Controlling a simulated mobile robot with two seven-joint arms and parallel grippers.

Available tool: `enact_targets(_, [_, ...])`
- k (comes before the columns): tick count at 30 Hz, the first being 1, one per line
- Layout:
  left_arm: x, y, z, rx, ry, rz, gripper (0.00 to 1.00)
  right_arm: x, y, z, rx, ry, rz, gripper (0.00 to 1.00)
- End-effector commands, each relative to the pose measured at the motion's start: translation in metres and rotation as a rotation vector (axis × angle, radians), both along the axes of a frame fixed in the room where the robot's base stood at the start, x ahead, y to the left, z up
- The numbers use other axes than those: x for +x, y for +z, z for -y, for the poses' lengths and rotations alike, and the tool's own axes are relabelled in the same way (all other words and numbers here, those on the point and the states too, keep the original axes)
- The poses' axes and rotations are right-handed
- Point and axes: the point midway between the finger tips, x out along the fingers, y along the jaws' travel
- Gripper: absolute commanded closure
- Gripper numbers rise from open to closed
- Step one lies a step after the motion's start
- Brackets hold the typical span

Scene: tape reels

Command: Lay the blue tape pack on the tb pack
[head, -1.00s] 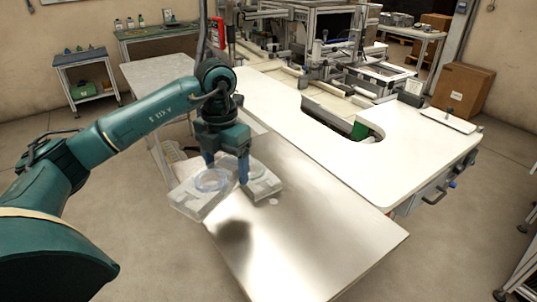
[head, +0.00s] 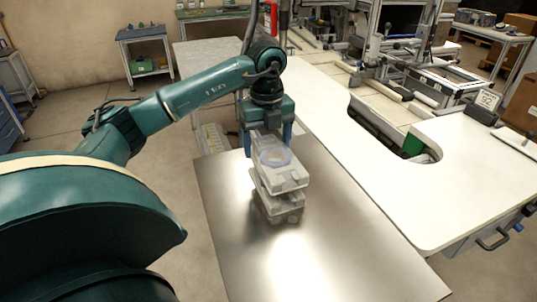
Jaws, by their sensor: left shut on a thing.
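My left gripper (head: 268,149) is shut on a pale, clear pack with a bluish ring in it, the blue tape pack (head: 284,178). Its fingers point down, one on each side of the pack. Directly below is another pale grey pack (head: 280,210), which I take for the tb pack, on the shiny metal table top. The held pack hides much of it. I cannot tell whether the two packs touch, or whether the lower one is a single piece. My right gripper is not in view.
The metal table top (head: 340,262) is bare in front of and to the right of the packs. A white worktop (head: 400,190) with a cutout adjoins it on the right. A machine frame (head: 400,45) stands at the back.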

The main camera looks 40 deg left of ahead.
Motion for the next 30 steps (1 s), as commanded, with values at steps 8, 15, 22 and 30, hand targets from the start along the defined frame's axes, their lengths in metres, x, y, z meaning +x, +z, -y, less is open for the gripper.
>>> enact_targets(8, [-0.001, -0.034, 0.000, 0.000, -0.002, -0.002, 0.52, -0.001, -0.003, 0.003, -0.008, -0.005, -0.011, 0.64])
enact_targets(15, [0.000, -0.035, 0.000, 0.000, -0.003, 0.000, 0.52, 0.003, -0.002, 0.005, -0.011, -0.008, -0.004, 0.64])
enact_targets(22, [0.000, -0.038, 0.000, 0.000, -0.003, -0.001, 0.17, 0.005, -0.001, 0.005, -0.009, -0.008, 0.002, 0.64])
enact_targets(30, [0.000, -0.038, 0.000, 0.000, -0.003, -0.001, 0.03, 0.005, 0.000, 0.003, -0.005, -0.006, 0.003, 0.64])
